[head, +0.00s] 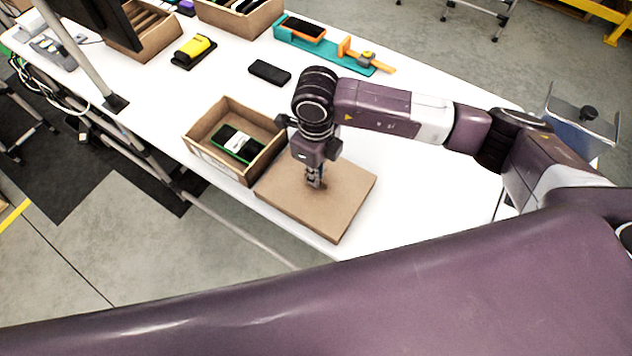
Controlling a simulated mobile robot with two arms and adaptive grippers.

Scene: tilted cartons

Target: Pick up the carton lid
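The carton lid (330,212) is a flat brown cardboard piece on the white table, near its front edge. The open carton (205,158) stands just left of it, with a dark and green item with a white label (238,143) inside. My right gripper (314,184) points down over the lid's upper middle, its fingertips at or just above the lid. The fingers look close together, but their gap is too small to make out. My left gripper is not in view.
A black flat device (270,72) lies behind the carton. A yellow and black device (194,51), a teal tray (345,62) with orange parts, and more cartons (240,18) stand farther back. The table (400,190) is clear right of the lid.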

